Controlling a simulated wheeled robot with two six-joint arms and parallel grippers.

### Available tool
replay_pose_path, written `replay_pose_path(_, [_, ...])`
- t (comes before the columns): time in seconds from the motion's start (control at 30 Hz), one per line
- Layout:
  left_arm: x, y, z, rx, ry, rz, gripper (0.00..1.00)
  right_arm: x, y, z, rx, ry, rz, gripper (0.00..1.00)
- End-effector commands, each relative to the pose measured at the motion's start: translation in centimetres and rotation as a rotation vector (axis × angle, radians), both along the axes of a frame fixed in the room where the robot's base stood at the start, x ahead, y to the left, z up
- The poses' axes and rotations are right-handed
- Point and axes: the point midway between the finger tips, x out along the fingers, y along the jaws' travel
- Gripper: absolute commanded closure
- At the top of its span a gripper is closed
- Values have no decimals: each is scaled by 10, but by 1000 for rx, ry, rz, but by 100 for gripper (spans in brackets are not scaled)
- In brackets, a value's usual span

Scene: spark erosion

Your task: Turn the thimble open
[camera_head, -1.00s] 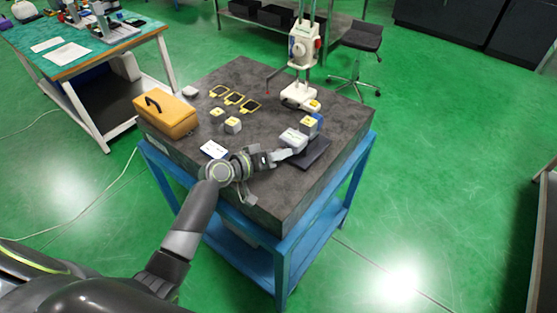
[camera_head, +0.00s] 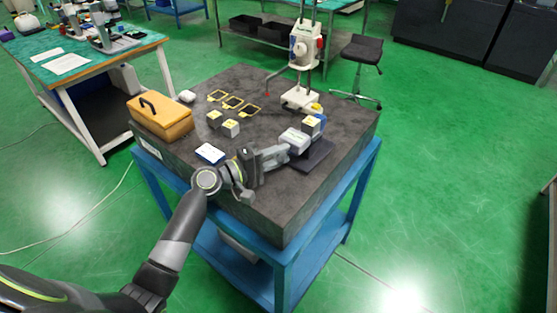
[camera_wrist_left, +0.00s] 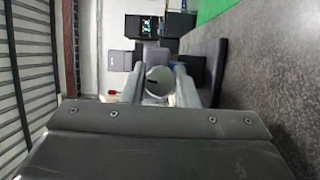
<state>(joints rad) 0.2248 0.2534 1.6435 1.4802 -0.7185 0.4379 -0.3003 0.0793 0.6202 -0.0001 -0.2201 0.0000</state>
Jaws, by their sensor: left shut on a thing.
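A small grey and white device with a blue part (camera_head: 311,125) stands on a dark flat base (camera_head: 314,155) at the right front of the granite table. My left gripper (camera_head: 284,150) reaches it from the left and is shut at its near end. In the left wrist view, my two fingers (camera_wrist_left: 160,88) close around a round grey cylinder, the thimble (camera_wrist_left: 159,75), seen end-on with a dark slot in its face. The gripper hides most of the thimble in the head view. My right gripper is not in view.
The granite table (camera_head: 260,190) also bears an orange case (camera_head: 163,118), two small cubes (camera_head: 231,128), several yellow frames (camera_head: 232,102), a white-and-blue card (camera_head: 210,153) and a white upright instrument (camera_head: 304,50). The table's front edge lies just below my arm.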

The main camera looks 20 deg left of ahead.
Motion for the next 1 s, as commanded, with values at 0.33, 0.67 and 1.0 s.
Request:
replay_pose_path(0.33, [-1,0,-5,-59,31,-2,96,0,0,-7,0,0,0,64])
replay_pose_path(0.67, [-1,0,-4,-62,32,-1,96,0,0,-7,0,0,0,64])
replay_pose_path(1.0, [-1,0,-2,-63,26,0,51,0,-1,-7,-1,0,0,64])
